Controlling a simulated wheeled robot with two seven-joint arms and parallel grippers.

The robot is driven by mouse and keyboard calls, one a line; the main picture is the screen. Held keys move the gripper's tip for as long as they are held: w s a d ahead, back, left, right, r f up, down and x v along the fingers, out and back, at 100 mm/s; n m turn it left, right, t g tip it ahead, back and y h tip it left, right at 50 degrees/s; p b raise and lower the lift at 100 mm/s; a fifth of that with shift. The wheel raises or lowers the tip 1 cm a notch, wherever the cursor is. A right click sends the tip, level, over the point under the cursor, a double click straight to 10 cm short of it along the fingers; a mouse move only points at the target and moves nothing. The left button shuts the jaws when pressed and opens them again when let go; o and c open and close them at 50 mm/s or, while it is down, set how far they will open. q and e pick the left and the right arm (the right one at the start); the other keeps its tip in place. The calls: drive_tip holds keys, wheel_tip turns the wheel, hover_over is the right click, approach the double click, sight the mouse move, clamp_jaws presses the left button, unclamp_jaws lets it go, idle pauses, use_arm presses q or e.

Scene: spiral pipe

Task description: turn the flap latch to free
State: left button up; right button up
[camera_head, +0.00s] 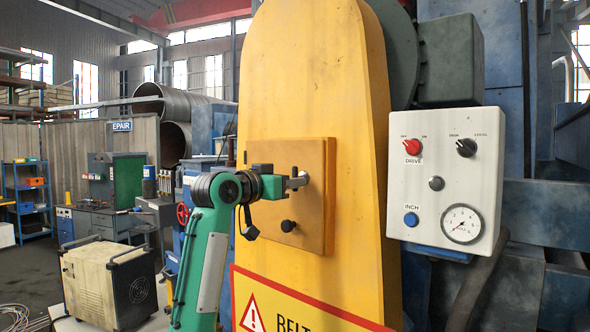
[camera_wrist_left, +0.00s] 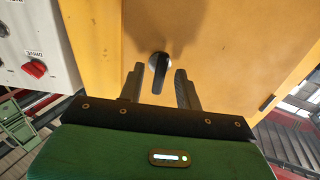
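The yellow square flap (camera_head: 318,232) is closed flat on the tall yellow guard (camera_head: 300,60). Its dark latch (camera_wrist_left: 159,70), a round hub with a short lever, shows in the left wrist view. In the head view my left gripper hides most of the latch. My left gripper (camera_head: 298,182) reaches the upper part of the flap. In the wrist view its two fingers (camera_wrist_left: 160,90) stand apart, one on each side of the latch lever, with a visible gap on both sides. A black knob (camera_head: 288,226) sits lower on the flap. My right gripper is in neither view.
A white control box (camera_head: 447,190) with a red drive knob (camera_head: 412,147), a blue inch button (camera_head: 411,219) and a gauge is right of the guard. A warning sign (camera_head: 290,306) is below the flap. A beige wheeled unit (camera_head: 105,285) stands at left.

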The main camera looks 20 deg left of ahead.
use_arm(q)
drive_tip(key=shift+p+x, duration=0.45)
drive_tip(key=shift+x, duration=0.8)
drive_tip(key=shift+c, duration=0.2)
clamp_jaws()
